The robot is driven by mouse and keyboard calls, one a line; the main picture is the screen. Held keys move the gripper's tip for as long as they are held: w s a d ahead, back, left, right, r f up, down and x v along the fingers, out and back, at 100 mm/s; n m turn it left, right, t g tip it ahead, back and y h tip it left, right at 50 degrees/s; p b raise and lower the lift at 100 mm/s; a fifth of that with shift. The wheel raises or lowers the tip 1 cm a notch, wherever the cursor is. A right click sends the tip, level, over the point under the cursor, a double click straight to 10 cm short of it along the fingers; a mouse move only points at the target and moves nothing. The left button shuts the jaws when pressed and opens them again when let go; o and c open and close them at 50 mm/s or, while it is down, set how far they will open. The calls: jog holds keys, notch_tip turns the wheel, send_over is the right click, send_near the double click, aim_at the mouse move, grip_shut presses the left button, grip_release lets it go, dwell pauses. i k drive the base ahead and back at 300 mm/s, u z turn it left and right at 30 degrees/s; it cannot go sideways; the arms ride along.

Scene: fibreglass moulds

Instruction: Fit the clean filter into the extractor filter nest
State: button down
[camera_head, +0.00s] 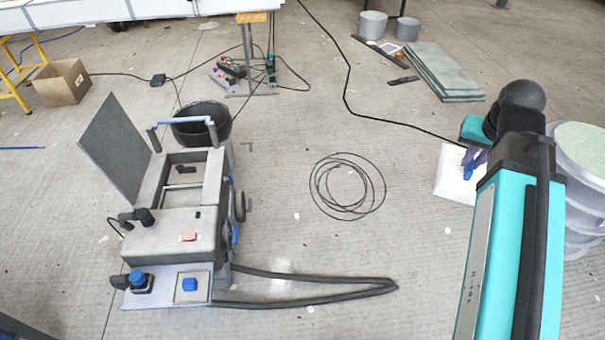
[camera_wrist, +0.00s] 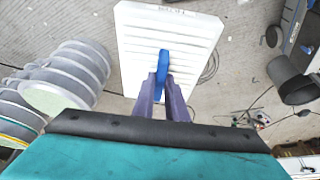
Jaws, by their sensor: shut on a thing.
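The clean filter is a white pleated panel (camera_head: 450,182) with a blue grip tab. My gripper (camera_head: 472,163) is shut on the blue tab and holds the panel at the right of the head view, partly behind my arm. In the wrist view the filter (camera_wrist: 143,45) stands out beyond the purple fingers of my gripper (camera_wrist: 163,82). The extractor (camera_head: 180,235) stands on the floor at the left, well apart from the filter. Its grey lid (camera_head: 115,138) is raised, and the rectangular filter nest (camera_head: 211,180) is open on top. A small dark thing shows inside; the nest's bottom is unclear.
A black bucket (camera_head: 203,124) stands behind the extractor. A coiled cable (camera_head: 347,187) lies on the floor between extractor and filter. A dark hose (camera_head: 330,281) loops out in front. Grey drums (camera_head: 585,190) stand at the right, close to my arm. A cardboard box (camera_head: 62,83) is far left.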

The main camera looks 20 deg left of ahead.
aim_at(159, 251)
jog(key=i, duration=1.7)
jog(key=z, duration=0.3)
jog(key=k, duration=0.1)
jog(key=u, duration=3.2)
